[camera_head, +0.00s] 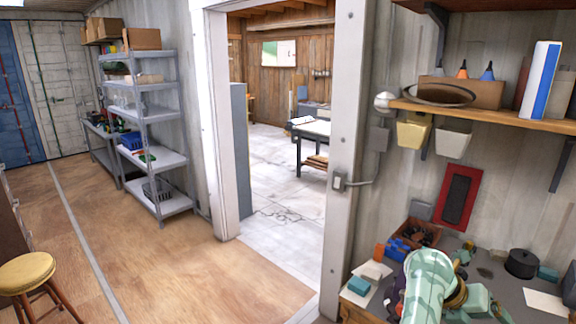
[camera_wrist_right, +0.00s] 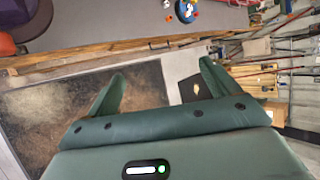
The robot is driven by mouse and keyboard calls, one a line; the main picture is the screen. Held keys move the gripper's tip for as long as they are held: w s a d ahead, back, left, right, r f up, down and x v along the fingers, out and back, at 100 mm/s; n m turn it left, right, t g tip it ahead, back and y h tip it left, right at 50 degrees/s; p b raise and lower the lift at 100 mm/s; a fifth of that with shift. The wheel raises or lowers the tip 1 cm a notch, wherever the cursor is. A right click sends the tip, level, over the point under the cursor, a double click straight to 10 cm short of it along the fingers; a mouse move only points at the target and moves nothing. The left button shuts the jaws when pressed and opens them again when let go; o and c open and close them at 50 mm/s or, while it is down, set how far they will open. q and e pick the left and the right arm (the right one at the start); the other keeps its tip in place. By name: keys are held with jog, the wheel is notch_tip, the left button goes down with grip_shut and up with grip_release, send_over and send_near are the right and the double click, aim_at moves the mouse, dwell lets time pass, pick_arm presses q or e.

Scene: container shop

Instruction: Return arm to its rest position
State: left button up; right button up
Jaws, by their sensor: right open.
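My right gripper (camera_wrist_right: 161,70) shows in the right wrist view as a dark green body with two fingers spread apart. It is open, and nothing is between its fingers. In the head view, a pale green part of my right arm rises at the bottom right in front of the workbench (camera_head: 487,268). I cannot make out the right gripper clearly there. My left arm and left gripper are out of view.
The workbench is cluttered with small parts, an orange-brown bin (camera_head: 421,232) and a black pot (camera_head: 522,263). A wooden shelf (camera_head: 500,115) hangs above. Left are a doorway, a metal rack (camera_head: 160,160), a stool (camera_head: 27,272) and open wooden floor.

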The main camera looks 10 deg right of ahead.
jog(key=w+d+r+n+t+h+b, duration=0.1)
jog(key=w+r+n+t+h+b, duration=0.2)
jog(key=w+n+t+h, duration=0.55)
jog(key=w+a+f+n+t+y+b, duration=0.25)
jog(key=w+a+f+n+t, duration=0.5)
jog(key=n, duration=0.65)
jog(key=s+a+f+n+y+b, duration=0.1)
jog(key=s+a+f+n+y, duration=0.1)
jog(key=a+f+n+y, duration=0.5)
jog(key=s+a+f+n+y+b, duration=0.15)
jog(key=f+n, duration=0.25)
jog(key=f, duration=0.8)
jog(key=s+a+f+n+y+b, duration=0.1)
jog(key=a+f+n+y, duration=0.4)
jog(key=f, duration=0.4)
jog(key=s+a+f+n+g+y+b, duration=0.25)
jog(key=s+f+n+g+b, duration=0.35)
jog(key=s+f, duration=1.65)
jog(key=s+d+f+n+g+b, duration=0.1)
jog(key=s+f, duration=0.3)
jog(key=s, duration=0.5)
jog(key=s+d+f+n+g+b, duration=0.1)
jog(key=s+f+g+b, duration=0.1)
jog(key=s, duration=0.8)
jog(key=s+d+f+n+g+h+b, duration=0.1)
jog(key=s+f+g, duration=0.3)
jog(key=s+f, duration=0.3)
jog(key=s, duration=0.2)
jog(key=shift+s+d+n+b, duration=0.3)
jog(key=shift+s+n+b, duration=0.05)
